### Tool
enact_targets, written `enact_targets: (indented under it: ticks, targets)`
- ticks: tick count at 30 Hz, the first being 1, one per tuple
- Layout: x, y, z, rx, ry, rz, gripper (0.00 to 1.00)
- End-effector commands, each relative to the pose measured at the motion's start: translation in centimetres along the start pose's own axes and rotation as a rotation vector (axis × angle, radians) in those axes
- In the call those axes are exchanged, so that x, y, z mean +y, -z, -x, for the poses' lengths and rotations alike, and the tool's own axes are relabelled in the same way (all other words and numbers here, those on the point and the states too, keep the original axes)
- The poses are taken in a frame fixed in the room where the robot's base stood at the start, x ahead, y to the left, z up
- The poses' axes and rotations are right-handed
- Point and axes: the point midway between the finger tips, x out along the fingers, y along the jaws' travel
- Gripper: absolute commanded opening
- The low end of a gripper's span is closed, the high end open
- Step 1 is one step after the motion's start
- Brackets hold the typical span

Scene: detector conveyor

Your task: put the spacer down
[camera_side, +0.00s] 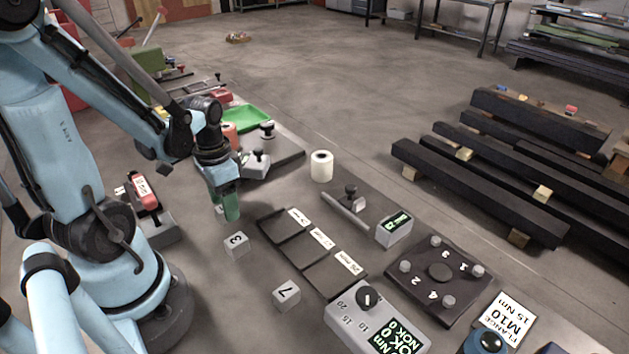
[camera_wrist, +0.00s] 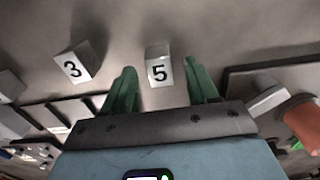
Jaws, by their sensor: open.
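My gripper (camera_side: 229,212) is low over the floor, its green fingers apart. In the wrist view my gripper (camera_wrist: 161,68) shows the grey-white block marked 5 (camera_wrist: 158,72) between and just beyond the fingertips, with visible gaps at its sides. In the side view this block (camera_side: 219,209) is mostly hidden behind the fingers. The block marked 3 (camera_side: 236,246) sits nearby and also shows in the wrist view (camera_wrist: 78,64). The block marked 7 (camera_side: 287,294) sits farther toward the front. A dark tray (camera_side: 308,262) with labelled compartments lies to the right; its compartments look empty.
A white roll (camera_side: 321,167), a dark-knobbed tool (camera_side: 348,203), and a small display box (camera_side: 394,229) stand beyond the tray. A dial unit (camera_side: 372,322) and a numbered flange plate (camera_side: 438,280) are at front right. Open floor surrounds the blocks.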

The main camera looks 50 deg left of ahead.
Motion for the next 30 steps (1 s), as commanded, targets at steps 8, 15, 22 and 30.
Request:
enact_targets:
  ticks: [8,15,22,30]
  targets:
    - [0.0,0.0,-1.7,0.000,0.000,0.000,0.58]
    - [0.0,0.0,-1.9,0.000,0.000,0.000,0.58]
    - [0.0,0.0,-1.9,0.000,0.000,0.000,0.36]
    - [0.0,0.0,-1.9,0.000,0.000,0.000,0.00]
